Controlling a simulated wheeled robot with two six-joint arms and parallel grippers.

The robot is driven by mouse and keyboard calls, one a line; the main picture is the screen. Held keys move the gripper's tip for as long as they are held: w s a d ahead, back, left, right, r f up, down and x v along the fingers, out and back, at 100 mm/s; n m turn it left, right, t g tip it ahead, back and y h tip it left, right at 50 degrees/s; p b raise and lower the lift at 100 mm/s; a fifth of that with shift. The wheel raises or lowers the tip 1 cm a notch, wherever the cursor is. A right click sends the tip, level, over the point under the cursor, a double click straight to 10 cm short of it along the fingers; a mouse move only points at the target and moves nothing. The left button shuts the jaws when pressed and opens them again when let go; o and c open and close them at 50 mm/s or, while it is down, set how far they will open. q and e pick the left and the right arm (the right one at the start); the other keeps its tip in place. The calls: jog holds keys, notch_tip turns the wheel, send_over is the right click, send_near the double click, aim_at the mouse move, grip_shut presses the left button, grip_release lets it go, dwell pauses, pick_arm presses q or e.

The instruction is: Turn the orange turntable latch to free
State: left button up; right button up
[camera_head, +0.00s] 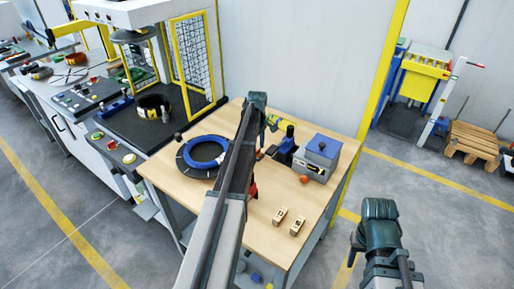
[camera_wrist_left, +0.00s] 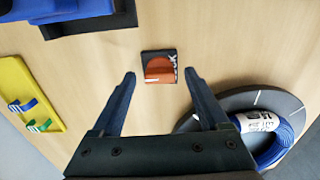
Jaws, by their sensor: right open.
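The orange latch (camera_wrist_left: 158,69) sits on a small dark square plate on the wooden table, ahead of my left gripper (camera_wrist_left: 159,78). In the left wrist view the two fingers are spread apart, one on each side of the latch in the picture, with nothing between them. I cannot tell the height of the fingertips above it. In the head view my left arm hides much of this spot. The dark round turntable (camera_wrist_left: 234,100) carries a blue coil with a white label, also seen in the head view (camera_head: 206,152). My right gripper (camera_head: 357,243) is open, off the table's right side.
A grey and blue box (camera_head: 317,157) stands at the table's right, with an orange ball (camera_head: 304,180) before it. Two small wooden blocks (camera_head: 280,216) lie near the front edge. A yellow plate (camera_wrist_left: 28,95) with blue and green pieces lies left in the wrist view.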

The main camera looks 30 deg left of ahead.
aim_at(257, 149)
pick_arm(q)
jog(key=shift+r, duration=0.15)
notch_tip(257, 149, up, 14)
jog(key=p, duration=1.4)
jog(key=shift+f, duration=0.2)
jog(key=s+d+f+m+b, duration=0.1)
jog(key=s+d+m, duration=0.15)
jog(key=d, duration=0.45)
jog(key=s+d+f+m+b, duration=0.1)
jog(key=s+d+m, duration=0.15)
jog(key=d, duration=0.35)
jog(key=s+d+f+m+y+b, duration=0.1)
jog(key=s+d+f+m+b, duration=0.2)
jog(key=s+d+m, duration=1.3)
jog(key=s+d, duration=0.6)
jog(key=d, duration=0.2)
jog(key=shift+s+f+b, duration=0.2)
jog(key=shift+b, duration=0.1)
